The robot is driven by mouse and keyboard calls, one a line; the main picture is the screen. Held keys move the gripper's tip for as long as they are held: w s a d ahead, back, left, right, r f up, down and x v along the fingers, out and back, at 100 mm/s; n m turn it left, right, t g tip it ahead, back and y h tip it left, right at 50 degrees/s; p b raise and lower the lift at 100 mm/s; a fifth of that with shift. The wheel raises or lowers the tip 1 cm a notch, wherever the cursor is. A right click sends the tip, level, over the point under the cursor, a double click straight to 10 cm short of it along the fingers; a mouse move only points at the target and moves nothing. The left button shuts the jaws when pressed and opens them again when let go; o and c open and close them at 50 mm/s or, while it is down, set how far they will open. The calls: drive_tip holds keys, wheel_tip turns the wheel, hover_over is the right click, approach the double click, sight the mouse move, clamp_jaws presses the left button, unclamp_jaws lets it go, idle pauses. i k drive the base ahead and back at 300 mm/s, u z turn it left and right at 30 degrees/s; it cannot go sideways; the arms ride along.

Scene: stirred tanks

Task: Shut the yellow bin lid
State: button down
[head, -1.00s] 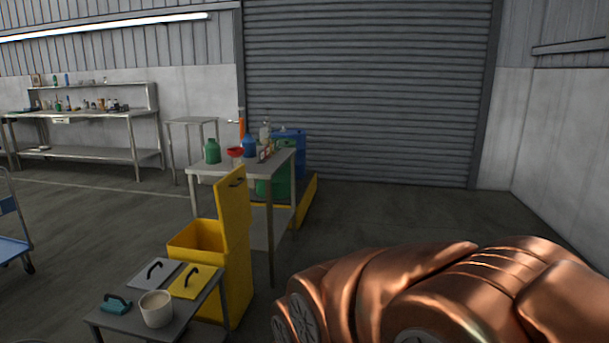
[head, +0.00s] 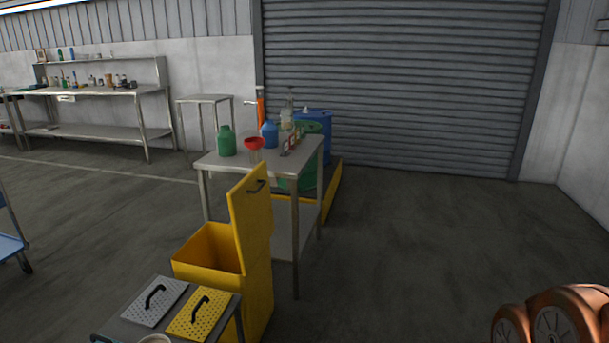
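The yellow bin (head: 262,297) stands on the floor left of centre in the head view. The open mouth shows to the left of the lid. My copper-coloured arm shows only at the bottom right corner, well apart from the bin. My gripper is not in view.
A small table (head: 125,327) with a grey and a yellow handled plate (head: 201,313) stands in front of the bin. A steel table (head: 222,166) with bottles and a red funnel (head: 254,143) stands just behind it. The floor to the right is clear.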

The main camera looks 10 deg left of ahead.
sight(249, 202)
drive_tip(key=u, duration=0.15)
drive_tip(key=i, duration=0.9)
drive_tip(key=u, duration=1)
drive_tip(key=i, duration=0.55)
drive_tip(key=u, duration=0.6)
